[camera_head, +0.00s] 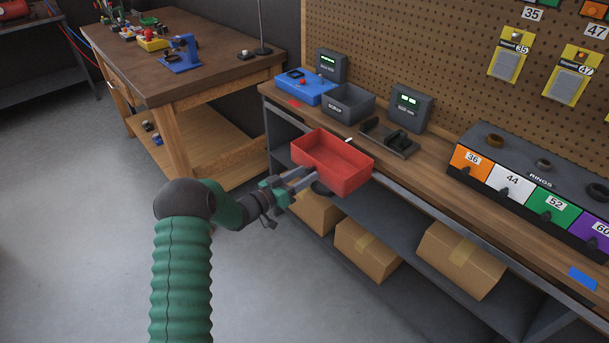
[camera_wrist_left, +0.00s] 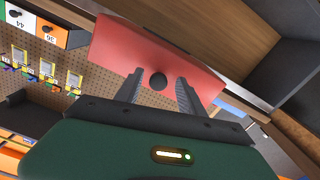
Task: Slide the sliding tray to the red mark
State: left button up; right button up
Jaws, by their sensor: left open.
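The sliding tray (camera_head: 333,161) is an open red box at the front edge of the long bench, and its red face (camera_wrist_left: 150,50) fills the upper middle of the wrist view. A dark round knob (camera_wrist_left: 158,81) is on that face. My left gripper (camera_head: 312,178) is open at the tray's near side. In the wrist view its fingers (camera_wrist_left: 158,86) stand on either side of the knob, with gaps visible; contact cannot be told. The red mark (camera_head: 295,103) lies on the bench's left end, to the tray's upper left. My right gripper is not in view.
A grey scrap bin (camera_head: 348,103), a blue box (camera_head: 306,86) and a dark fixture (camera_head: 390,138) stand behind the tray. The rings rack (camera_head: 535,190) is at right. A blue mark (camera_head: 583,278) lies on the right front edge. Cardboard boxes (camera_head: 367,248) sit below.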

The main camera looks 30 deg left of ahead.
pick_arm(q)
jog(key=p+v, duration=0.1)
jog(key=v, duration=1.5)
jog(key=shift+s+a, duration=0.1)
jog(key=shift+s, duration=0.05)
